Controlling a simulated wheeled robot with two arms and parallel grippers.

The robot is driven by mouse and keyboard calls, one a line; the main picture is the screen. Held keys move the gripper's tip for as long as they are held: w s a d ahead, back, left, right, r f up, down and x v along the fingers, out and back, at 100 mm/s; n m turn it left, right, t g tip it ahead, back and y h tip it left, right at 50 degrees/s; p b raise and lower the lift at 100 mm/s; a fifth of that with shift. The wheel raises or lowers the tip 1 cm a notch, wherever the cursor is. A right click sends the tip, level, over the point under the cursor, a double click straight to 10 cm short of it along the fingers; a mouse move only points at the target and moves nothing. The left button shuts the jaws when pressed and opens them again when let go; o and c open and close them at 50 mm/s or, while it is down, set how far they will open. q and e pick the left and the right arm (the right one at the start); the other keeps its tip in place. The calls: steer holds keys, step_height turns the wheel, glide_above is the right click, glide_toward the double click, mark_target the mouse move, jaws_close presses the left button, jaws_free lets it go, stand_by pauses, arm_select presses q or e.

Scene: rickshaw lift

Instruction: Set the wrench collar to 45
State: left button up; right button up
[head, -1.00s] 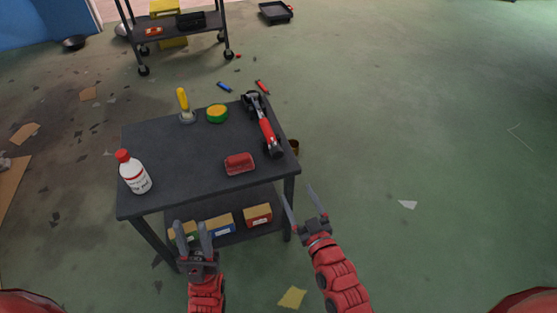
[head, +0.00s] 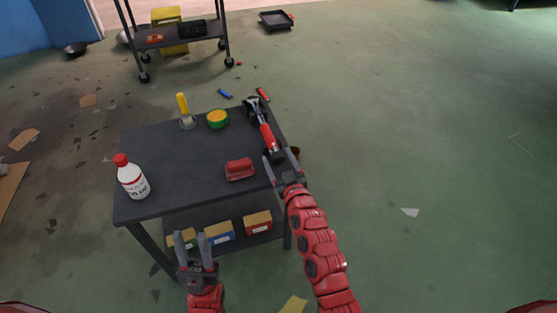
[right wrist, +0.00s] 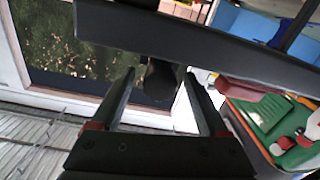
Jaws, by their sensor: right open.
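A wrench-like tool with a red middle and black ends (head: 266,132) lies along the right side of the dark table (head: 190,180). The collar and any scale on it are too small to read. My right gripper (head: 281,160) is open at the tool's near end, by the table's right edge. In the right wrist view, a dark rounded end (right wrist: 160,80) shows between the tips of my open right gripper (right wrist: 161,74); I cannot tell whether they touch it. My left gripper (head: 190,238) is open and empty, low in front of the table.
On the table are a white bottle with a red cap (head: 132,178), a red block-like item (head: 239,169), a green-yellow round item (head: 217,119) and a yellow-handled item (head: 184,110). Boxes (head: 219,231) sit on the lower shelf. The floor to the right is mostly clear.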

steer(key=shift+w, duration=0.1)
jaws_close()
stand_by(0.4)
steer(key=shift+m, duration=0.3)
steer(key=shift+f+m+b, duration=0.15)
steer(key=shift+m+b, duration=0.65)
steer(key=shift+m, duration=0.4)
steer(key=m+b, duration=0.1)
steer(key=m, duration=0.1)
steer(key=shift+m, duration=0.4)
steer(key=m, duration=0.2)
steer(key=shift+m+b, duration=0.3)
steer(key=shift+m, duration=1.7)
steer(key=shift+b, duration=0.3)
